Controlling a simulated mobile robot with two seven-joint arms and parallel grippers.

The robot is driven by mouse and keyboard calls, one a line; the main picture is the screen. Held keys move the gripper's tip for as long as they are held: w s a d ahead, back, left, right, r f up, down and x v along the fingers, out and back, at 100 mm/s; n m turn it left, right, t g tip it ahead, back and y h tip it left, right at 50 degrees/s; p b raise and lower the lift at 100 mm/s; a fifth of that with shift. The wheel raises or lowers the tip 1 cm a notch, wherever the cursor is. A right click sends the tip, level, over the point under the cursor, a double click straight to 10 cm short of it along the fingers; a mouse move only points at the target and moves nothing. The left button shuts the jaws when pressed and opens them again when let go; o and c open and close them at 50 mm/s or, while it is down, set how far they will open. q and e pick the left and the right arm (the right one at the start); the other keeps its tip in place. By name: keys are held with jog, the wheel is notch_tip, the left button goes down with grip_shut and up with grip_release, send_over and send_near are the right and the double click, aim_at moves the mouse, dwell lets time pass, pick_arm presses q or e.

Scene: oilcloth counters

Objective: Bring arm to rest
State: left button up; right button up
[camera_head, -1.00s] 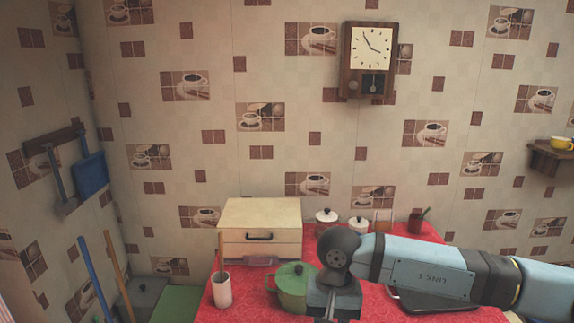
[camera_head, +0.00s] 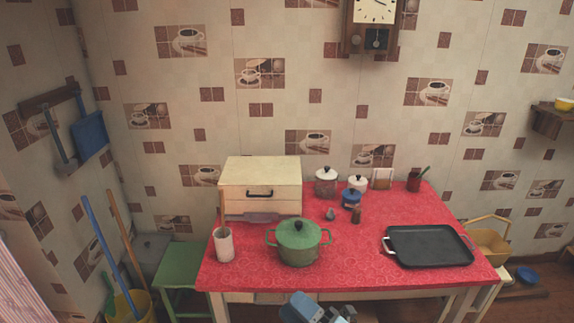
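Part of my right gripper (camera_head: 326,313) shows at the bottom edge of the head view, in front of the red-covered table (camera_head: 352,270) and below its front edge. Only a small blue and grey part of it is in the picture, so I cannot tell whether it is open or shut. It is apart from the things on the table. My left gripper is not in view. A green lidded pot (camera_head: 298,243) stands on the table above the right gripper in the picture.
The table also bears a white cup (camera_head: 223,244), a cream bread box (camera_head: 261,176), a black tray (camera_head: 428,246) and several small jars at the back. A green stool (camera_head: 181,266) and a yellow bucket (camera_head: 131,309) stand left. The table's front middle is clear.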

jog(key=s+d+f+m+t+h, duration=0.1)
jog(key=s+d+f+m+h, duration=0.1)
jog(key=d+f+m+h, duration=0.45)
jog(key=s+d+f+m+h, duration=0.2)
jog(key=d+f+m+h, duration=0.2)
jog(key=f+m, duration=0.45)
jog(key=s+d+f+m+g+h, duration=0.4)
jog(key=s+d+f+m, duration=0.45)
jog(key=s+f, duration=0.25)
jog(key=r+p, duration=0.2)
jog(key=r, duration=0.1)
jog(key=a+r+p, duration=0.1)
jog(key=p, duration=0.1)
jog(key=shift+w+r, duration=0.3)
